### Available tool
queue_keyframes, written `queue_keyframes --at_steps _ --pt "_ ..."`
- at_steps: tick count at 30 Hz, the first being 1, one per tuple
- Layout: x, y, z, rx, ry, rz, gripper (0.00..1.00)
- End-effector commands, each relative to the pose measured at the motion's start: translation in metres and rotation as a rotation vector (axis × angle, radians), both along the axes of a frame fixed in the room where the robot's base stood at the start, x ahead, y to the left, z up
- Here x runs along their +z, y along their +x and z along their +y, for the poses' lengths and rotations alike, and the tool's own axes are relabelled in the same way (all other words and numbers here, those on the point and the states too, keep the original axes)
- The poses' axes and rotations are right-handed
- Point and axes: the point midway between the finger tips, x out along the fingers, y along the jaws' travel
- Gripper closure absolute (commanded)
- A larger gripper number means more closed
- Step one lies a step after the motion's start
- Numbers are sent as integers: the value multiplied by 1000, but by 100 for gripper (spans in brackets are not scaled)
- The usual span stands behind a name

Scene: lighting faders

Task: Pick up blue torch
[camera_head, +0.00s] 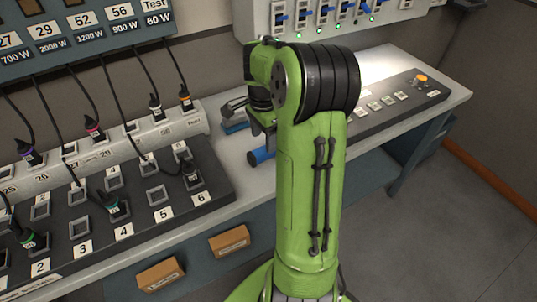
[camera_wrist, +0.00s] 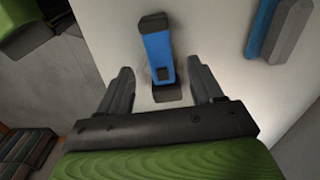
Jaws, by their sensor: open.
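The blue torch (camera_wrist: 158,52), with dark ends and a small dark switch, lies on the pale bench top in the wrist view. My gripper (camera_wrist: 160,68) is open, with one finger on each side of the torch and a gap to both. I cannot tell the height of the fingertips above the bench. In the head view, a blue rounded end (camera_head: 262,156), likely the torch, shows beside my green arm. My arm hides the rest of it and most of the gripper.
A blue and grey object (camera_wrist: 278,30) lies right of the torch in the wrist view. The socket board (camera_head: 160,195) with plugs and cables is left of my arm. A control panel (camera_head: 400,102) with an orange knob is at the right. Wooden blocks (camera_head: 230,240) sit below the bench top.

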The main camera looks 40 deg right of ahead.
Motion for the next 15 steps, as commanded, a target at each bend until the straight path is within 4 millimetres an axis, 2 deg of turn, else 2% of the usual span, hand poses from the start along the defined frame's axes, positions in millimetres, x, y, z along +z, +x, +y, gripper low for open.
queue_keyframes --at_steps 9,15 --pt "-52 0 1 1 1 2 34" --pt "-52 0 1 1 -1 0 34"
